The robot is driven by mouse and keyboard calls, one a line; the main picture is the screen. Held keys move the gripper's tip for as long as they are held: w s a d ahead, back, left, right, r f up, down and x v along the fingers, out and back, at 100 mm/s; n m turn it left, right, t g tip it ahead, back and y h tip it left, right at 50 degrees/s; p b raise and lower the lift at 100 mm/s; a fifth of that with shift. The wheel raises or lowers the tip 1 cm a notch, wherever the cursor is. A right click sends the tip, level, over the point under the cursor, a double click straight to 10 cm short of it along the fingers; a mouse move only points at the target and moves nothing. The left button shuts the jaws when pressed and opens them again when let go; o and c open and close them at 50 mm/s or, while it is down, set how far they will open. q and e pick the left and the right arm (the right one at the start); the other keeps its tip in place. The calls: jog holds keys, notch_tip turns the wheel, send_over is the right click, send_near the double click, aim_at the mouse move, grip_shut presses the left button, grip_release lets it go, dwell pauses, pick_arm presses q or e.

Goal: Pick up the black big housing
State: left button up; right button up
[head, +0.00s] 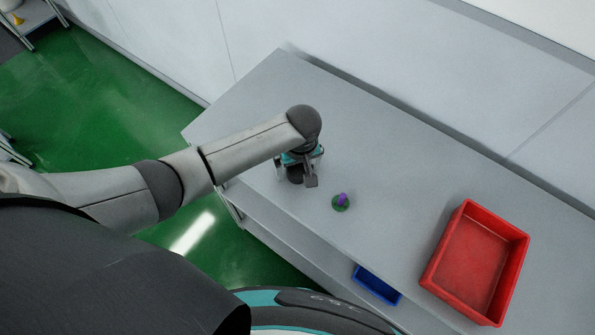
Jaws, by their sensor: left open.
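A dark, rounded object, apparently the black big housing (294,177), shows on the grey table under my left gripper. The gripper and wrist cover much of it, so its full shape is hidden. My left gripper (297,178) points down over it, open, with its fingers appearing on either side of it. I cannot tell whether the fingers touch it. My right gripper is not in the picture.
An empty red bin (477,262) stands at the table's right. A blue bin (377,284) sits lower, below the table's front edge. The table (390,190) is clear between; a wall runs behind.

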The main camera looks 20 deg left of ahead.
pick_arm(q)
jog(key=shift+c, duration=0.2)
jog(key=c, duration=1.3)
